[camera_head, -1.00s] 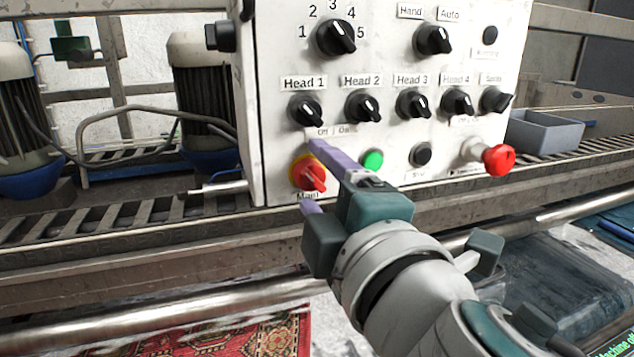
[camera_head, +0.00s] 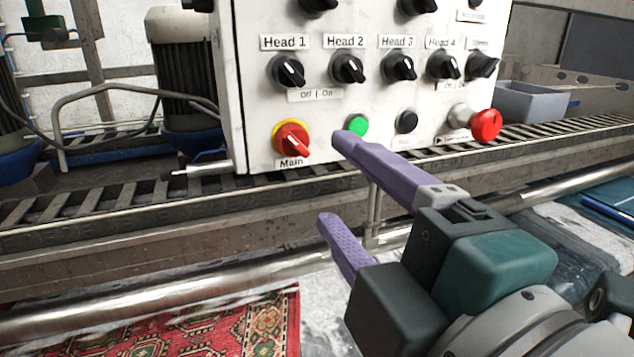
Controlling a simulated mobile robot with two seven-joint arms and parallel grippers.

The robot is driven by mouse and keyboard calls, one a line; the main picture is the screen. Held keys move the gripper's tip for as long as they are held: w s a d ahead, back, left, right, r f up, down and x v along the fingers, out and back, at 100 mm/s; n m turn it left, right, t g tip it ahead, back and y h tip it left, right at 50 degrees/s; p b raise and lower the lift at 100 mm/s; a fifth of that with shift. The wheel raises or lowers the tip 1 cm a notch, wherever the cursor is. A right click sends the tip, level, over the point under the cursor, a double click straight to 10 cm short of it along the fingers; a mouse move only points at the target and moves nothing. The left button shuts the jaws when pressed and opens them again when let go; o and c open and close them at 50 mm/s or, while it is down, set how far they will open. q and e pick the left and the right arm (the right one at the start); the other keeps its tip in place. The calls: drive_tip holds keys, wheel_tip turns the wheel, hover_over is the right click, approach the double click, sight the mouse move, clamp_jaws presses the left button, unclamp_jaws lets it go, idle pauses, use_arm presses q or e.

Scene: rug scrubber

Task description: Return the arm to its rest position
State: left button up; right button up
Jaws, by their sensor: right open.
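My right gripper (camera_head: 335,178) is at the lower right of the head view, with its two purple fingers spread apart and nothing between them. It is in front of and below the white control panel (camera_head: 262,112), and its upper fingertip overlaps the view just under the lit green button (camera_head: 358,125). The red and yellow Main switch (camera_head: 292,138) is to the left of the fingertips, and a gap shows between them. My left gripper is out of the view.
A red emergency knob (camera_head: 485,126) sticks out at the panel's right. A metal roller (camera_head: 140,307) runs across below, above a red patterned rug (camera_head: 215,330). A grey bin (camera_head: 540,103) stands behind at right. Motors (camera_head: 182,70) stand at the left.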

drive_tip(key=s+d+f+m+g+h, duration=0.3)
drive_tip(key=d+f+m+g, duration=0.1)
drive_tip(key=d+f+m, duration=0.25)
drive_tip(key=s+d+f+m+g+h, duration=0.3)
drive_tip(key=d+f+m+h, duration=0.15)
drive_tip(key=d+m, duration=0.2)
drive_tip(key=s+d+f+m+g+y, duration=0.1)
drive_tip(key=s+f+m+g, duration=0.1)
drive_tip(key=s+m+g, duration=0.3)
drive_tip(key=s+d+f+g+y, duration=0.1)
drive_tip(key=s+f+g, duration=0.15)
drive_tip(key=s, duration=0.55)
wheel_tip(320, 180, up, 15)
drive_tip(key=w+p, duration=0.1)
drive_tip(key=p, duration=1.4)
drive_tip(key=shift+a+t, duration=0.15)
drive_tip(key=shift+t, duration=0.3)
drive_tip(key=shift+w, duration=0.1)
